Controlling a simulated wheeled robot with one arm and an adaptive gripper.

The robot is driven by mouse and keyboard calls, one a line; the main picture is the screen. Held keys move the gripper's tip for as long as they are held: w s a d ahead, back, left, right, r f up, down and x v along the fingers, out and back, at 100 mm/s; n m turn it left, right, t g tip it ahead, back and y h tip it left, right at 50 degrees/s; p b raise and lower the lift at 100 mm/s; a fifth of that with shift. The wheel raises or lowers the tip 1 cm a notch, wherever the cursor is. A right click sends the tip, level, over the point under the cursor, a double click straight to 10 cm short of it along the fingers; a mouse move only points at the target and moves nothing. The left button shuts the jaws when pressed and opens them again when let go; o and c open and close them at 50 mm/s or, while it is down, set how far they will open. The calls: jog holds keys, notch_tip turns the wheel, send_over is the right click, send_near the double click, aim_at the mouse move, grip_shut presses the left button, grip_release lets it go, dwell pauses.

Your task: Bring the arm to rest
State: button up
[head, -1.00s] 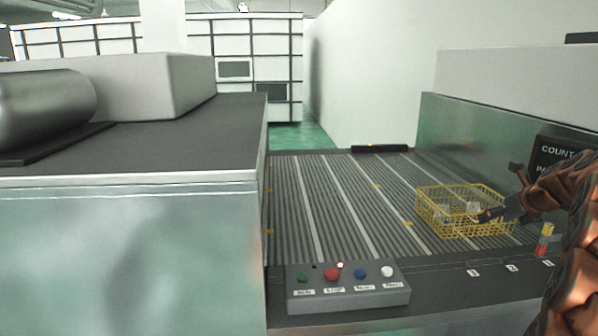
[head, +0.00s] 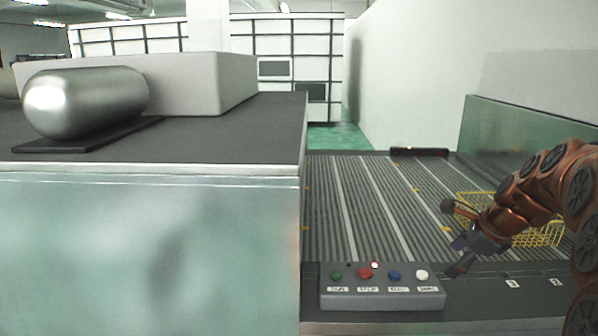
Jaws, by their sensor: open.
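My arm comes in from the right side of the head view, with its copper-coloured links bent down toward the front edge of the ribbed conveyor bed. My gripper (head: 458,262) is open, at the near edge of the bed, just right of the button box in the picture. I see nothing between its fingers. A yellow wire basket (head: 541,236) stands on the bed behind the arm and is partly hidden by it.
A grey button box (head: 383,298) with green, red, blue and white buttons sits at the front. A dark-topped counter (head: 230,135) with a metal cylinder (head: 88,101) stands at left. The bed's middle (head: 365,205) is clear.

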jog(key=s+a+n, duration=0.2)
jog(key=a, duration=0.1)
jog(key=s+a+f+n+g, duration=0.1)
jog(key=s+a+n, duration=0.1)
jog(key=a, duration=0.2)
jog(key=s+a+f+n+g, duration=0.1)
jog(key=s+a+n, duration=0.1)
jog(key=a, duration=0.1)
jog(key=shift+s+a+f, duration=0.1)
jog(key=shift+s+a, duration=0.15)
jog(key=shift+s, duration=0.15)
jog(key=s+a+f+n+g, duration=0.1)
jog(key=s+a+f+n, duration=0.1)
jog(key=s+n, duration=0.4)
jog(key=s+a+f+n+g+h, duration=0.1)
jog(key=s+a+n, duration=0.4)
jog(key=s, duration=0.7)
jog(key=s+a+f+n+g+h, duration=0.1)
jog(key=s+a+f+n+g, duration=0.2)
jog(key=s+f+n, duration=0.2)
jog(key=s+n, duration=0.2)
jog(key=s, duration=0.2)
jog(key=shift+a, duration=0.15)
jog(key=shift+s, duration=0.1)
jog(key=shift+c, duration=0.4)
